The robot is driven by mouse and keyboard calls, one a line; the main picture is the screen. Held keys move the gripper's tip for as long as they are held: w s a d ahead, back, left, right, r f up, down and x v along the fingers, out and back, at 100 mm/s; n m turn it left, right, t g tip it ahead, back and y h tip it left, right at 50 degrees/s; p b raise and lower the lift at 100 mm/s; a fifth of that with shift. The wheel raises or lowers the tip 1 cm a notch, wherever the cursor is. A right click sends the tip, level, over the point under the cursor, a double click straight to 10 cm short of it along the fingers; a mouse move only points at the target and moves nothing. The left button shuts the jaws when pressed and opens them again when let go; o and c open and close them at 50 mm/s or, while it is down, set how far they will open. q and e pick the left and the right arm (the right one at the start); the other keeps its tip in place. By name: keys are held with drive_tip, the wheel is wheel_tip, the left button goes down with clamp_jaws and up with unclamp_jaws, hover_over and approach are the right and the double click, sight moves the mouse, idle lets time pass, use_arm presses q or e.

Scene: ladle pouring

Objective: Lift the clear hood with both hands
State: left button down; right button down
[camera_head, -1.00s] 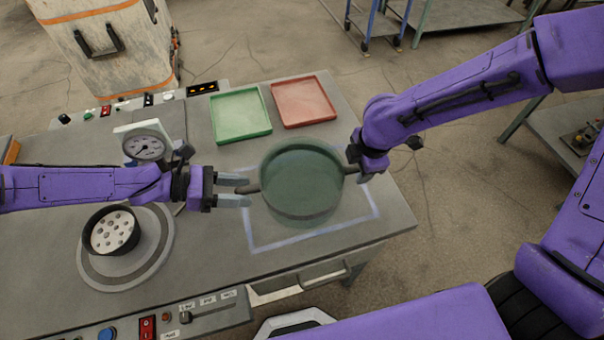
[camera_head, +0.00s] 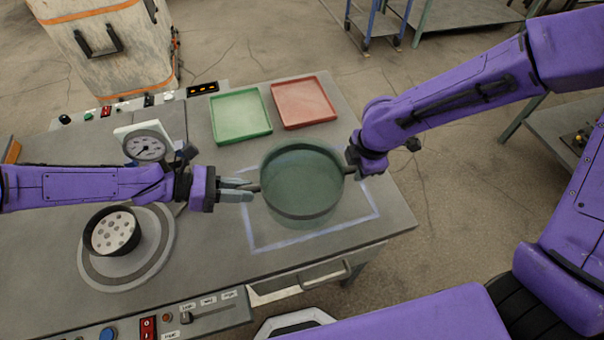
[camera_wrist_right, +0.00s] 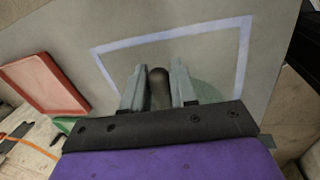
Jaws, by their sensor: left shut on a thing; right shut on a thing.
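The clear hood (camera_head: 302,185) is round, tinted green and dark-rimmed, with a handle at each side. It is over the white-outlined square on the bench; I cannot tell whether it touches the surface. My left gripper (camera_head: 248,190) is shut on the hood's left handle. My right gripper (camera_head: 351,172) is at the opposite handle, its fingers mostly hidden by the wrist. In the right wrist view, the fingers of my right gripper (camera_wrist_right: 156,88) are on either side of the dark handle (camera_wrist_right: 159,86), and a green part of the hood (camera_wrist_right: 206,92) shows behind them.
A green tray (camera_head: 213,120) and a red tray (camera_head: 332,116) lie behind the hood. A round dial gauge (camera_head: 147,148) and a dark pot with a perforated top (camera_head: 111,231) stand at left. A control panel (camera_head: 215,316) runs along the front.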

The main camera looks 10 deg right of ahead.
wheel_tip(320, 180, up, 11)
drive_tip(key=p, duration=1)
drive_tip(key=shift+p, duration=0.3)
